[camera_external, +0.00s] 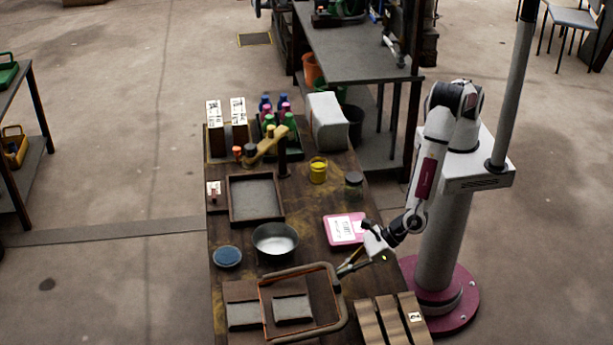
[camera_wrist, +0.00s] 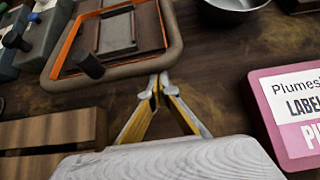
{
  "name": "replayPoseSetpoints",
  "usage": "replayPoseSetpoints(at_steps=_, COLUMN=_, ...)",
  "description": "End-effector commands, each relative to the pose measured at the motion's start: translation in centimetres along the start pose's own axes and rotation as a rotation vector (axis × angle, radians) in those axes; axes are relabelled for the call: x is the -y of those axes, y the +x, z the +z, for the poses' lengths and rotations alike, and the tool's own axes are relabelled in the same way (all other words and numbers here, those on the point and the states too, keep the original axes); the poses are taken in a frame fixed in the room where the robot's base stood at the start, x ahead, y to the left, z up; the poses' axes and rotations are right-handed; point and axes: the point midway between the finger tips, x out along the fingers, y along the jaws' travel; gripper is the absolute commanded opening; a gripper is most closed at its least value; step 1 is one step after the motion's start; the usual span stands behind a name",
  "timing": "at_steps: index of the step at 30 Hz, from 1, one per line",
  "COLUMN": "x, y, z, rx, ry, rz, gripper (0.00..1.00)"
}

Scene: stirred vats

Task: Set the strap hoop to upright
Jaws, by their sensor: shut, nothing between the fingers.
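The strap hoop (camera_external: 342,308) is a brown rounded frame at the front of the table. My gripper (camera_external: 342,271) is shut and empty beside the hoop's right far corner. In the wrist view my gripper (camera_wrist: 157,82) has its yellow-sided fingers meeting at the tips; whether they touch the hoop I cannot tell. A dark knob (camera_wrist: 88,64) stands at the hoop's near left side.
A pink labelled box (camera_external: 344,229) lies behind my gripper. A slatted wooden piece (camera_external: 393,318) is at front right. Bare table lies between hoop and pink box.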

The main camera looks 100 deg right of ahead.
Motion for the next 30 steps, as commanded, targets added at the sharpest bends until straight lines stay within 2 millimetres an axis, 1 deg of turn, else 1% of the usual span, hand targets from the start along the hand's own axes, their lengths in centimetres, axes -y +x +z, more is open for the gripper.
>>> replayPoseSetpoints(at_steps=11, x=0.0, y=0.0, z=0.1, rx=0.000, ry=0.000, rz=0.000, gripper=0.00)
replayPoseSetpoints(at_steps=17, x=0.0, y=-0.4, z=0.7, rx=0.000, ry=0.001, rz=0.000, gripper=0.00)
replayPoseSetpoints(at_steps=23, x=0.0, y=-1.4, z=2.5, rx=0.002, ry=0.004, rz=0.001, gripper=0.00)
replayPoseSetpoints(at_steps=26, x=0.0, y=-2.0, z=3.8, rx=0.003, ry=0.005, rz=0.001, gripper=0.00)
replayPoseSetpoints(at_steps=30, x=0.0, y=-2.9, z=6.2, rx=0.004, ry=0.004, rz=0.001, gripper=0.00)
